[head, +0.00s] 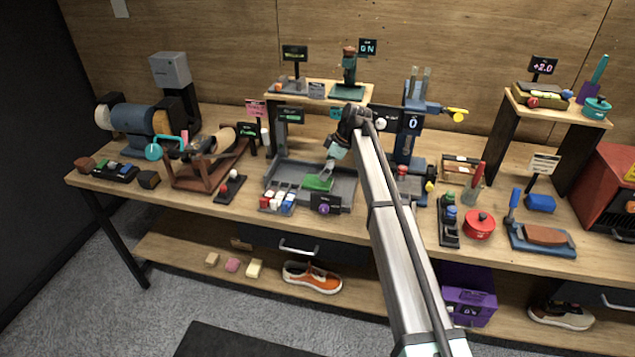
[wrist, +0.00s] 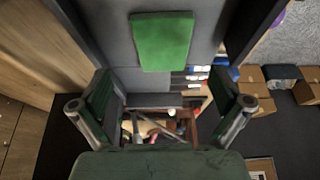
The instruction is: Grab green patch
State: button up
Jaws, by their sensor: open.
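The green patch (head: 318,182) is a flat green rectangle lying on the floor of the grey tray (head: 345,190) at the middle of the bench. In the wrist view the green patch (wrist: 163,41) is at the top centre, in full view. My gripper (head: 332,161) is just above the patch in the head view. In the wrist view my gripper (wrist: 162,94) has its two fingers wide apart with nothing between them. The patch lies ahead of the fingertips, roughly in line with the gap between them.
Red, white and blue small blocks (head: 278,202) stand at the tray's front left. A dark sign with a purple mark (head: 325,204) is at its front right. A brown wooden stand (head: 205,165) is to the left. A blue machine (head: 408,135) stands to the right.

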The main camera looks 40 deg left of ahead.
aim_at(319, 182)
jog(key=shift+p+x, duration=1.2)
jog(key=shift+x, duration=1.4)
jog(key=shift+s+d, duration=0.15)
jog(key=shift+d, duration=0.05)
jog(key=c, duration=1.3)
